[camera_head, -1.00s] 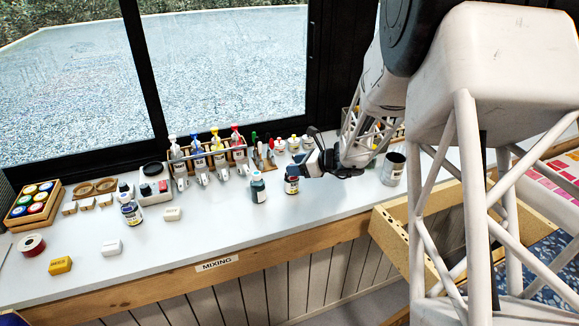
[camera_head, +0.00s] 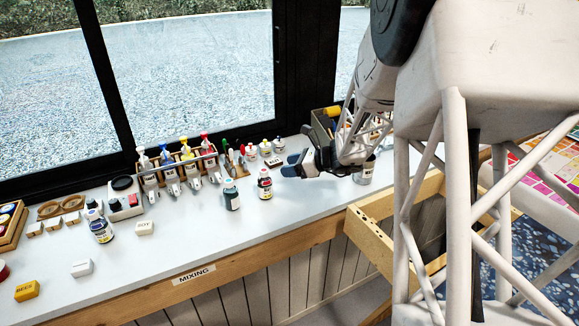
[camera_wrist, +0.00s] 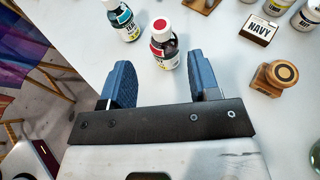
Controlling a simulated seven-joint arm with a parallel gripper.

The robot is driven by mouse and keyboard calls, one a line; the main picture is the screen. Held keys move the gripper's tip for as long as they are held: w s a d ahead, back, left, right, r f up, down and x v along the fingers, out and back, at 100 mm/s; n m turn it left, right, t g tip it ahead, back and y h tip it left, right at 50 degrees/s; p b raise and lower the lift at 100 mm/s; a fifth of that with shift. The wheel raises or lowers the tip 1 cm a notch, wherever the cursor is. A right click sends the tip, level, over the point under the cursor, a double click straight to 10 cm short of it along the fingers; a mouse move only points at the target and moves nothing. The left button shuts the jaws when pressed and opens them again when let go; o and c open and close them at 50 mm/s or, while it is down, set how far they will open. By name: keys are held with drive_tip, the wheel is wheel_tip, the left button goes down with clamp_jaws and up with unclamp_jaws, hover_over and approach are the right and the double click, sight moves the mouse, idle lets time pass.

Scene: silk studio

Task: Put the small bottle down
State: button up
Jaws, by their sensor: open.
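The small bottle with a red cap and a red-banded label (camera_head: 265,184) stands upright on the white counter (camera_head: 240,225). It also shows in the wrist view (camera_wrist: 164,42), just beyond the fingertips and apart from them. My gripper (camera_head: 292,166) is open and empty, to the right of the bottle and close above the counter. In the wrist view its two blue fingers (camera_wrist: 158,85) are spread with bare counter between them. A bottle with a teal cap (camera_head: 230,194) stands upright to the left of the red-capped one.
A rack of pump bottles (camera_head: 177,168) stands behind, along the window. A small block marked NAVY (camera_wrist: 262,28) and a wooden stamp (camera_wrist: 273,78) lie near my gripper. A metal can (camera_head: 364,172) stands to the right.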

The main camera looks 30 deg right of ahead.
drive_tip(key=shift+a, duration=0.1)
idle(0.3)
drive_tip(key=s+a+r+n+g+h, duration=0.1)
drive_tip(key=s+a+r+n+g, duration=0.35)
drive_tip(key=s+a+n, duration=0.35)
drive_tip(key=s+a+r+n+g+h, duration=0.2)
drive_tip(key=s+a+r+n+g, duration=0.1)
drive_tip(key=s+a+r+n, duration=0.45)
drive_tip(key=s+a+r+n+h, duration=0.1)
drive_tip(key=s+a+n+h, duration=0.1)
drive_tip(key=s+n, duration=0.3)
drive_tip(key=s+a+r+n+h, duration=0.1)
drive_tip(key=s+n+h, duration=0.3)
drive_tip(key=s, duration=1)
drive_tip(key=shift+s+a+n+h, duration=0.15)
drive_tip(key=shift+a+n+h, duration=0.25)
drive_tip(key=shift+a+n, duration=0.55)
drive_tip(key=shift+o, duration=0.4)
drive_tip(key=shift+d+t, duration=0.2)
drive_tip(key=shift+t, duration=0.05)
